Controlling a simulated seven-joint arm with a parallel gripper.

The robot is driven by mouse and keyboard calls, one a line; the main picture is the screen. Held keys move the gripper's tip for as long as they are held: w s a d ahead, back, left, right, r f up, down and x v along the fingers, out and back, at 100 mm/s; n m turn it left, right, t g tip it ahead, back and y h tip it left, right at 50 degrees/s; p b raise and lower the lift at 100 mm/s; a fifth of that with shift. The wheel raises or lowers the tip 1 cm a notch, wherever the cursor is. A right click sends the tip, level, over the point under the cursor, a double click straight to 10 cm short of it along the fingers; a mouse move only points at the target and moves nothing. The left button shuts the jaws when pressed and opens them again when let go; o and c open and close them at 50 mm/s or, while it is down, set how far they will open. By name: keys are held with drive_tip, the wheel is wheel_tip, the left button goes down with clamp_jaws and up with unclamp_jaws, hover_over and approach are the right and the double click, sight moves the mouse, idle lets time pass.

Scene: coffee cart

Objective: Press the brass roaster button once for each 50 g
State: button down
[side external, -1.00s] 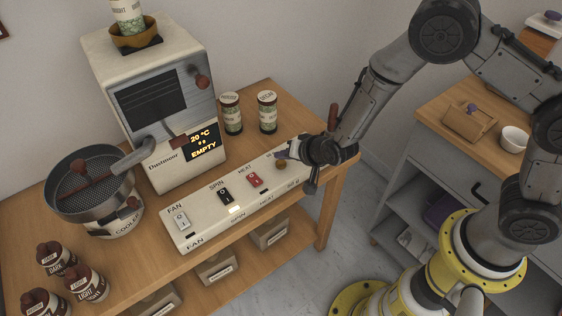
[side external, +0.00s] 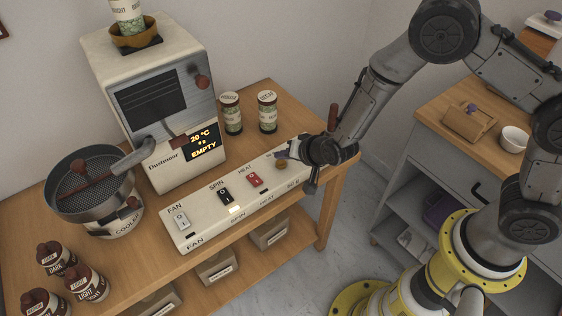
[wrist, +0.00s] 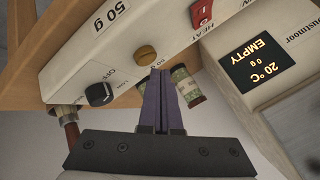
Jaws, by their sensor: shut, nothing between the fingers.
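The round brass button (side external: 281,164) sits near the right end of the cream control panel (side external: 205,224). It also shows in the wrist view (wrist: 146,55), next to "50 g" labels. My gripper (side external: 284,154) is shut and empty, its purple fingers close together and pointing at the panel. In the wrist view the fingertips (wrist: 160,72) are just beside the brass button; I cannot tell if they touch it. The roaster display (wrist: 257,65) reads 20 °C, 0 g, EMPTY.
A red heat switch (side external: 255,180), black spin switch (side external: 225,196) and white fan switch (side external: 181,219) line the panel. A black knob (wrist: 98,93) is close to the button. Two labelled jars (side external: 231,113) (side external: 267,112) stand behind the panel. The cooler (side external: 92,185) is at left.

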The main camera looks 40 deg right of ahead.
sight(284, 166)
drive_tip(key=shift+f, duration=0.15)
drive_tip(key=shift+f, duration=0.3)
idle(0.3)
drive_tip(key=shift+f, duration=0.55)
idle(0.9)
drive_tip(key=shift+r, duration=0.95)
drive_tip(key=shift+r, duration=0.1)
drive_tip(key=shift+r, duration=2.4)
idle(0.5)
